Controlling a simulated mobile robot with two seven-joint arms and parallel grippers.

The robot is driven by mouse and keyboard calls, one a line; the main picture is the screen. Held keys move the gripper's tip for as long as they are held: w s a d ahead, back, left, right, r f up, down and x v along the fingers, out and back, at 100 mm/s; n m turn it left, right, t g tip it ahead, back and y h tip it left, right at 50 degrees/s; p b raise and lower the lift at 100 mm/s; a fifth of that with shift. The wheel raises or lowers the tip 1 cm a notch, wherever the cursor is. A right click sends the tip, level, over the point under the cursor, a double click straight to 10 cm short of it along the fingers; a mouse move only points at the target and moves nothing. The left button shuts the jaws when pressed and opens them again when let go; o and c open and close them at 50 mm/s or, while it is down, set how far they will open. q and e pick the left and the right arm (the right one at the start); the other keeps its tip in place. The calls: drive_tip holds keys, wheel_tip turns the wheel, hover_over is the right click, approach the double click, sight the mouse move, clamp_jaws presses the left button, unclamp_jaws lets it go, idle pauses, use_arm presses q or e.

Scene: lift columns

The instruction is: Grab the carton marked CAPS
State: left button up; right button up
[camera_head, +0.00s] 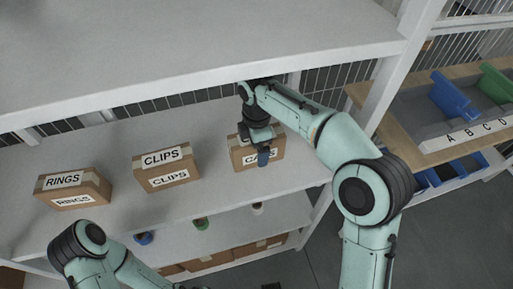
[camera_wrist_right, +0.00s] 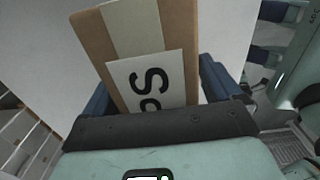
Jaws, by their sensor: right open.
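The carton marked CAPS (camera_head: 241,161) is a brown box with white labels, standing on the middle shelf at the right of a row of cartons. My right gripper (camera_head: 262,153) is over it, covering part of its label. In the right wrist view the carton (camera_wrist_right: 178,30) lies between the two blue fingers, one on each side. The fingers are open; whether either touches the carton I cannot tell. My left arm shows at the lower left of the head view, but its gripper is out of view.
The CLIPS carton (camera_head: 166,168) and the RINGS carton (camera_head: 73,189) stand to the left on the same shelf (camera_head: 110,147). An upper shelf (camera_head: 200,45) hangs above. A white post (camera_head: 392,75) and a bench with blue (camera_head: 455,97) and green bins are at the right.

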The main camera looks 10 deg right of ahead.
drive_tip(key=shift+f, duration=0.1)
drive_tip(key=c, duration=1.3)
